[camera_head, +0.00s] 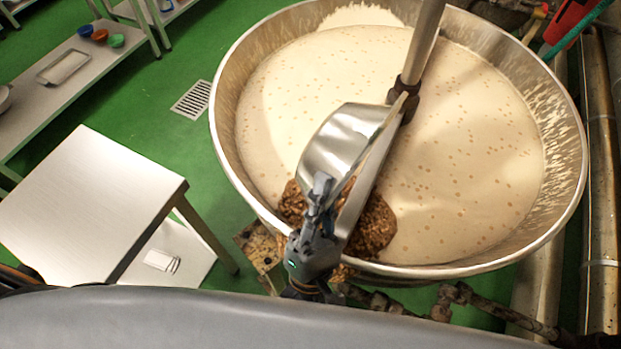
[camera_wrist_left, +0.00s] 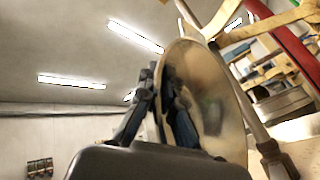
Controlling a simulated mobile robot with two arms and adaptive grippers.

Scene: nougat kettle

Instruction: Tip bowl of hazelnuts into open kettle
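The large open kettle (camera_head: 577,190) is filled with pale, bubbly nougat mass (camera_head: 460,130). A shiny metal bowl (camera_head: 338,143) is tipped steeply on its side over the kettle's near part. My left gripper (camera_head: 319,195) is shut on the bowl's rim at the near kettle edge. Brown hazelnuts (camera_head: 376,226) lie in a heap on the mass below the bowl, and some show to its left. The left wrist view shows the bowl (camera_wrist_left: 222,95) on edge, its inside looking largely bare. My right gripper is not in view.
A metal stirrer shaft (camera_head: 423,45) rises from the kettle close to the bowl. A bare steel table (camera_head: 85,205) stands at left, and a shelf with small coloured bowls (camera_head: 100,35) behind it. Pipes (camera_head: 600,170) run along the right side.

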